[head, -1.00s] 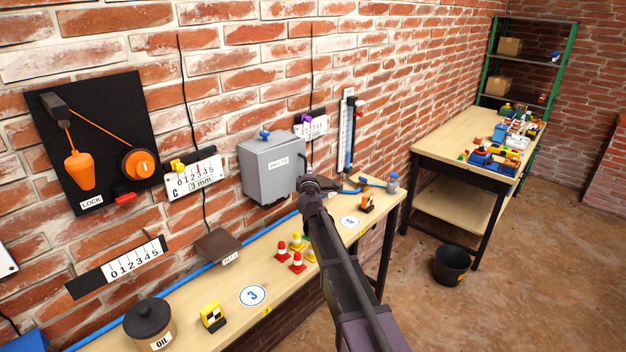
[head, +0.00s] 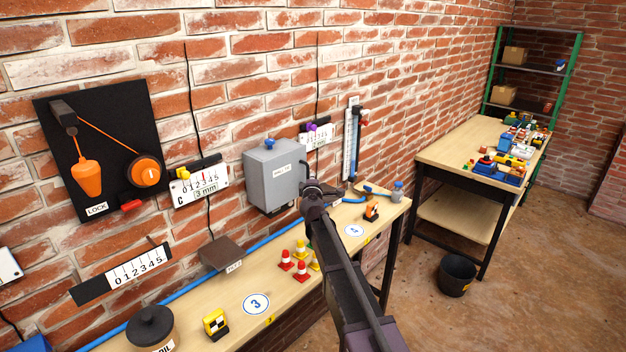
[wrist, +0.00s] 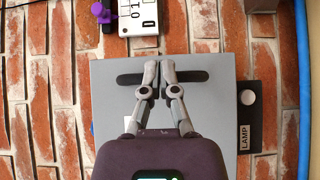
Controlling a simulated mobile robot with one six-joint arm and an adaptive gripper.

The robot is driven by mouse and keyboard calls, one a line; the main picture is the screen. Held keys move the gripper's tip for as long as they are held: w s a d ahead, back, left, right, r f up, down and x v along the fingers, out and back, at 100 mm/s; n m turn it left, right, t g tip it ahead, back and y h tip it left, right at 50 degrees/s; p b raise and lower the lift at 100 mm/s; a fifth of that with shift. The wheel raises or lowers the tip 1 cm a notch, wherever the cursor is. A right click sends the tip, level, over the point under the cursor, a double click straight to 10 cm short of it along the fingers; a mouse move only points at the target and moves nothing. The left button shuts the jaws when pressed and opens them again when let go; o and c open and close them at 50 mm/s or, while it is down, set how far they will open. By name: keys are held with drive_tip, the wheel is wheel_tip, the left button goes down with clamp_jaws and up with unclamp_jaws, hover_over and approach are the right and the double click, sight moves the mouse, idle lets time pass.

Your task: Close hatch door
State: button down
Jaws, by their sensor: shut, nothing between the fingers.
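The hatch is a grey wall box (head: 268,180) with a small white label and a blue knob on top, above the workbench. Its door face (wrist: 108,105) shows in the wrist view as a flat grey panel with a dark bar handle (wrist: 192,76). The door looks flush with the box, but I cannot tell whether it is fully closed. My gripper (head: 318,188) is just in front of the box's right side. In the wrist view my gripper (wrist: 159,72) is shut and empty, its fingertips over the middle of the handle. I cannot tell if they touch it.
The workbench (head: 210,302) below holds red-and-white and yellow cones (head: 301,270), an oil pot (head: 150,325) and a yellow block (head: 215,323). A LAMP plate (wrist: 245,118) sits beside the box. A second table (head: 455,150) and a black bucket (head: 456,275) stand to the right.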

drive_tip(key=s+d, duration=0.8)
drive_tip(key=s, duration=0.3)
drive_tip(key=shift+s+d+r, duration=0.1)
drive_tip(key=shift+s+d, duration=0.05)
idle(0.3)
drive_tip(key=s+d+f+m+g+h, duration=0.75)
drive_tip(key=s+d+f+m, duration=0.25)
drive_tip(key=s+d+m, duration=0.3)
drive_tip(key=s+a+f+m+g+y, duration=0.1)
drive_tip(key=s+f+m+g+y, duration=0.1)
drive_tip(key=s, duration=0.8)
drive_tip(key=s+a+f+m+g+y, duration=0.1)
drive_tip(key=s+f+m+g+y, duration=0.2)
drive_tip(key=s+f+g+y, duration=0.2)
drive_tip(key=s+f+g, duration=0.1)
drive_tip(key=s+g, duration=0.2)
drive_tip(key=s, duration=0.2)
drive_tip(key=shift+a+f, duration=0.15)
drive_tip(key=shift+a, duration=0.25)
